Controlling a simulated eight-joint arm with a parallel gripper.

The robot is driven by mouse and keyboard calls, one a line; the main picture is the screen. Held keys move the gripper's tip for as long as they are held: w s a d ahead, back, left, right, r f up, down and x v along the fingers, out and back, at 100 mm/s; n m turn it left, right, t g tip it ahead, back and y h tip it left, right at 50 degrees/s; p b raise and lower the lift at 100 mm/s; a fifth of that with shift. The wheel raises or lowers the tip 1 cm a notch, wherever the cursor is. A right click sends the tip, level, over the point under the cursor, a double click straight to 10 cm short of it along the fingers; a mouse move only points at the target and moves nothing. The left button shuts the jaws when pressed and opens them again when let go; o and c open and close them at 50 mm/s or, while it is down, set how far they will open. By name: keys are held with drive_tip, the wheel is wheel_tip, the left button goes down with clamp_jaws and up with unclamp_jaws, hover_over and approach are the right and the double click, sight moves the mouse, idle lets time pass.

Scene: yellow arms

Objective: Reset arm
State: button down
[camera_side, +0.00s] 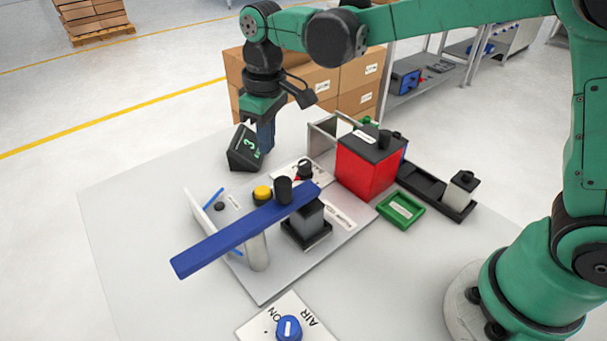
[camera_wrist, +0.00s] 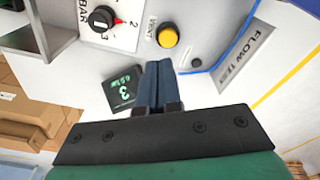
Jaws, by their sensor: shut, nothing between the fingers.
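My gripper (camera_side: 265,142) points down over the far left part of the white table (camera_side: 130,215). Its two blue fingers lie together, with nothing between them. In the wrist view the shut fingers (camera_wrist: 157,85) reach toward the panel with the yellow button. My green arm reaches in from the right.
A blue bar (camera_side: 225,240) crosses the fixture near a yellow button (camera_side: 262,193) and a dark knob (camera_side: 304,168). A red box (camera_side: 367,165), green tray (camera_side: 401,210) and black tray (camera_side: 425,185) stand right. A blue knob (camera_side: 289,328) is in front. The table's left side is clear. Cartons (camera_side: 315,80) stand behind.

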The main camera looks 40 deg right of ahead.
drive_tip(key=s+d+r+m+t, duration=0.2)
drive_tip(key=s+d+m+t, duration=0.3)
drive_tip(key=s+d, duration=0.5)
drive_tip(key=shift+s+t, duration=0.7)
drive_tip(key=shift+s, duration=0.15)
